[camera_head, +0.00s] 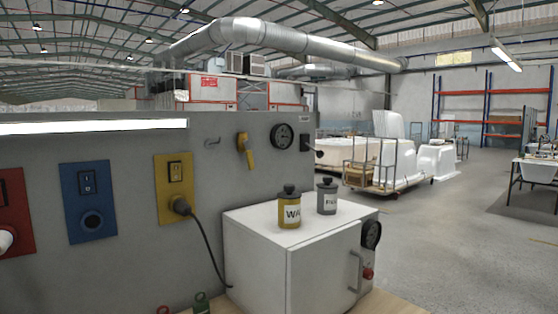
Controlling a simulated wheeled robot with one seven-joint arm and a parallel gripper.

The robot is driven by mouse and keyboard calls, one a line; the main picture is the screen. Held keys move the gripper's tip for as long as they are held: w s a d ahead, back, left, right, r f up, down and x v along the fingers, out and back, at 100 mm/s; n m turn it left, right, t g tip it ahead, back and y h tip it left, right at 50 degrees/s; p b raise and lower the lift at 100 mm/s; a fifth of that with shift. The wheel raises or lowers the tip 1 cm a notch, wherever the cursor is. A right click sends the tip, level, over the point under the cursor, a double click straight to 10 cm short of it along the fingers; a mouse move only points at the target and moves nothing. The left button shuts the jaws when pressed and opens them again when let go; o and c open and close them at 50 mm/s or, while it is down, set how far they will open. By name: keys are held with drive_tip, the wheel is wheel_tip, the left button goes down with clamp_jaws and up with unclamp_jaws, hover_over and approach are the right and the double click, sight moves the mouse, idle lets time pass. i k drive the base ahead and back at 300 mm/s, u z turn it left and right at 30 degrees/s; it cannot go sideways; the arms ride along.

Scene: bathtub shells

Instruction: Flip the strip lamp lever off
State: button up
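The strip lamp (90,126) is a long, glowing white bar along the top of the grey wall panel at the left. A yellow lever-like handle (245,152) with a dark top is on the panel right of the lamp; it hangs downward. A dark switch-like fitting (306,143) with a small label above it is near the panel's right end. I cannot tell which of these belongs to the lamp. My gripper is not in view.
Yellow (174,208), blue (88,200) and red (13,212) plates are on the panel; a black plug and cord run from the yellow one. A white cabinet (300,248) bearing two canisters (289,208) stands in front. Open floor (460,230) lies right.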

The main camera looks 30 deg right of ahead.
sight(320, 153)
drive_tip(key=k, duration=0.5)
drive_tip(key=z, duration=2.6)
drive_tip(key=i, duration=1.9)
drive_tip(key=u, duration=1.85)
